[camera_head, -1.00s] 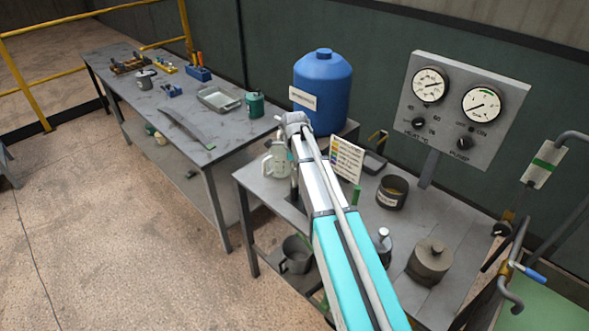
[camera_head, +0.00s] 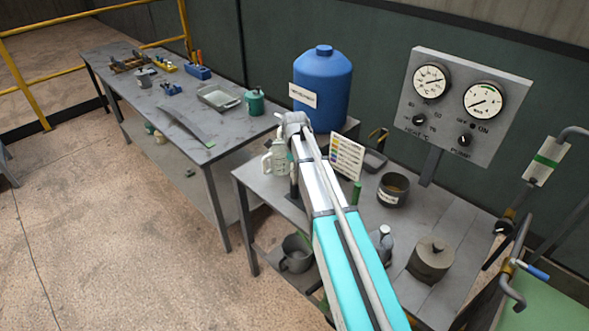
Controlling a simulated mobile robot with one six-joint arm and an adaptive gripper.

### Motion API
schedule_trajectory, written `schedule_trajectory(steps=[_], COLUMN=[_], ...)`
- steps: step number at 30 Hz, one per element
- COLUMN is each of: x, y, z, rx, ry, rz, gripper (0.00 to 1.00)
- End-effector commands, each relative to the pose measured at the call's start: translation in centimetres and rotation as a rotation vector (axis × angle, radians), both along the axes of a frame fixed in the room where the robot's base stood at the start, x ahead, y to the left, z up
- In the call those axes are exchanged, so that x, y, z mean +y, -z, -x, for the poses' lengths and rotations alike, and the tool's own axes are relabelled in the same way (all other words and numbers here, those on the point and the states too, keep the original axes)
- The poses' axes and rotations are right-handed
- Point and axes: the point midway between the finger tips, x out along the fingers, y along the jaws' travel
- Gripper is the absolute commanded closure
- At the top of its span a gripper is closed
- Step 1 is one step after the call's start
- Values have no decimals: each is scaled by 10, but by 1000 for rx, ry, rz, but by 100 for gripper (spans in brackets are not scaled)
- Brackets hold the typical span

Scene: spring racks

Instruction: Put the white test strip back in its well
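I cannot make out the white test strip or its well in this view. A card with coloured squares (camera_head: 346,156), like a colour chart, stands on the near metal table just right of my arm. A pale jug (camera_head: 275,160) stands at that table's left end, beside my arm. My arm reaches from the bottom up to the table's back left, and its wrist bends down behind the forearm. A dark part (camera_head: 294,186), perhaps my gripper, shows at the forearm's left edge. Its fingertips are hidden, so I cannot tell whether it holds anything.
A blue drum (camera_head: 322,88) stands behind the wrist. A dark pot (camera_head: 393,190), a lidded pot (camera_head: 431,259) and a small bottle (camera_head: 383,241) stand right of my arm. A gauge panel (camera_head: 458,105) rises behind. A long bench (camera_head: 130,92) is at left, with open floor in front.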

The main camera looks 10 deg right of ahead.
Motion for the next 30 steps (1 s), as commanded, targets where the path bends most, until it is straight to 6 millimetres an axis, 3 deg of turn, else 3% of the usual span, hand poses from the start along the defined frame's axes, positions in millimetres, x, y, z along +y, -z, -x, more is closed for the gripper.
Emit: schedule_trajectory(steps=[16,30], x=[0,0], y=[-6,-41], z=[0,0], rx=[0,0], ry=[0,0], rz=[0,0], gripper=[31,31])
